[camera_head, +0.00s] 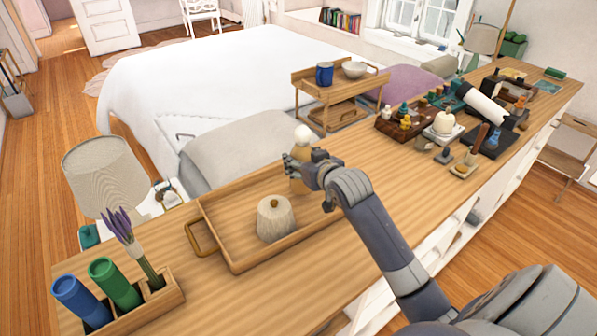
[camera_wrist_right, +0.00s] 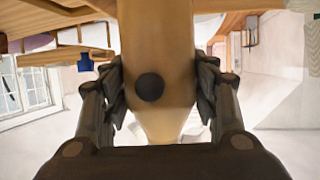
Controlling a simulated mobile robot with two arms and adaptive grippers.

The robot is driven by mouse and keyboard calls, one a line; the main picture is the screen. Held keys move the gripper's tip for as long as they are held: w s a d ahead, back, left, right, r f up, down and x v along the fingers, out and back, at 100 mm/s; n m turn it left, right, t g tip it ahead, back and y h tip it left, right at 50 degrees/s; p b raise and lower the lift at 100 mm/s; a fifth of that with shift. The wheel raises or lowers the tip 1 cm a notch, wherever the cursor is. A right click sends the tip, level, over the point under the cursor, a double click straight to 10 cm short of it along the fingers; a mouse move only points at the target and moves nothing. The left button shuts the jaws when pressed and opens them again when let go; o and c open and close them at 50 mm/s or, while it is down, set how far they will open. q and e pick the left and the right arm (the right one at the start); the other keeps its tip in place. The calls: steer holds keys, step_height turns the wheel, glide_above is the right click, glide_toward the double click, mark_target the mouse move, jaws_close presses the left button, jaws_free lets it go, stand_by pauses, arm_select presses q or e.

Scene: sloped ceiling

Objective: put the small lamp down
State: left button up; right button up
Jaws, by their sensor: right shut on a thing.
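The small lamp has a white round top (camera_head: 303,134) and a wooden body (camera_head: 299,184), mostly hidden behind my right gripper (camera_head: 308,172). In the wrist view the pale wooden body (camera_wrist_right: 160,35) with a dark round button stands between the two fingers, which are shut on it. The lamp looks upright at the far right end of the wooden tray (camera_head: 236,268). I cannot tell whether its base touches the tray. My left gripper is not in view.
A ribbed lidded jar (camera_head: 275,218) stands in the tray, left of the lamp. A wooden holder (camera_head: 175,296) with blue and green cylinders is at the front left. Candles and figurines (camera_head: 405,116) crowd the right end of the counter. Bare counter (camera_head: 375,170) lies between.

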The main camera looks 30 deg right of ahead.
steer(key=shift+f, duration=1.55)
steer(key=shift+f, duration=0.1)
steer(key=o, duration=1.3)
steer(key=shift+a+f, duration=0.1)
steer(key=shift+s+r, duration=0.15)
steer(key=shift+r, duration=0.05)
steer(key=v, duration=1.1)
steer(key=shift+s+a+r+b, duration=0.1)
steer(key=shift+s+r+b, duration=0.05)
steer(key=shift+s+b, duration=0.25)
